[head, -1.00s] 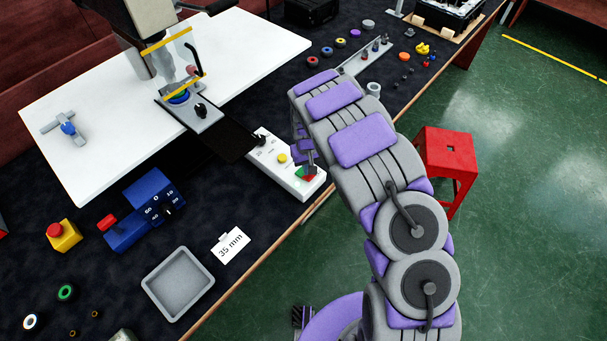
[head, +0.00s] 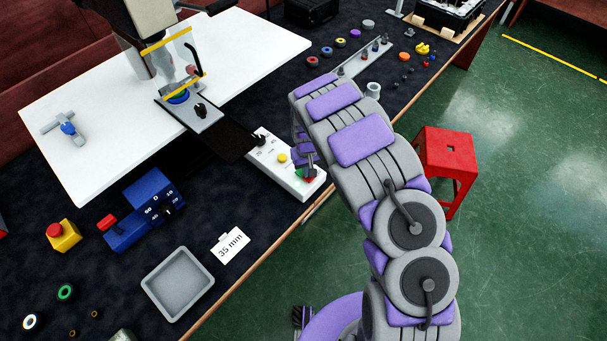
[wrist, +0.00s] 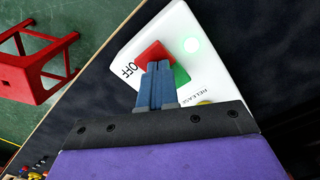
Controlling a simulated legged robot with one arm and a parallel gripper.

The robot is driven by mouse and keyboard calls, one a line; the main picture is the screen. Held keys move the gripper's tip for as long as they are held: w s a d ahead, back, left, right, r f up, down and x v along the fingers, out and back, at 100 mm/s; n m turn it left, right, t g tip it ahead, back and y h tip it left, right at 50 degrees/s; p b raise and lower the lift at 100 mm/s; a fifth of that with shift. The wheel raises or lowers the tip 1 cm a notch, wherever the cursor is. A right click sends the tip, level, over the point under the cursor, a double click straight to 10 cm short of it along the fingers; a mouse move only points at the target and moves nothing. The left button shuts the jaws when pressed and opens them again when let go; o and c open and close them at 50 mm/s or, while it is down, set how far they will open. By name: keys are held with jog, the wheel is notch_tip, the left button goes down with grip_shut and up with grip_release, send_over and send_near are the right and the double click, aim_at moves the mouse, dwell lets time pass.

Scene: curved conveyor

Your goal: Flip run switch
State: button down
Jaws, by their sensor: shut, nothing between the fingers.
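The run switch is a red and green rocker on a white control box (head: 285,172) near the table's front edge. In the wrist view its red half (wrist: 152,53) lies beside the printed word OFF, and its green half (wrist: 181,75) shows to the right of my fingers. My gripper (wrist: 160,66) is shut and empty, its blue fingertips over the rocker, hiding part of it. I cannot tell whether they press on it. A pale green lamp (wrist: 192,45) on the box looks lit. In the head view, my gripper partly covers the switch.
The same box carries a yellow button (head: 282,158) and a black knob (head: 259,140). A dark belt (head: 222,136) leads left from it to a machine. A grey tray (head: 178,284) and a "35 mm" card (head: 231,246) lie nearer. A red stool (head: 447,160) stands on the floor.

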jog(key=shift+f, duration=0.15)
jog(key=shift+r+p, duration=1.35)
jog(key=shift+r, duration=2.15)
jog(key=s+d+r+m, duration=0.2)
jog(key=s+d+r, duration=0.4)
jog(key=r, duration=0.4)
jog(key=s+d+r+m, duration=0.1)
jog(key=s+d+r, duration=0.55)
jog(key=r, duration=0.25)
jog(key=s+d+r, duration=0.1)
jog(key=s+r, duration=0.1)
jog(key=s, duration=0.7)
jog(key=s+d+r+m+g, duration=0.1)
jog(key=s+r, duration=0.2)
jog(key=s, duration=0.6)
jog(key=s+d+r, duration=0.2)
jog(key=s+r, duration=0.1)
jog(key=s, duration=0.6)
jog(key=shift+s+g, duration=0.15)
jog(key=shift+g, duration=0.25)
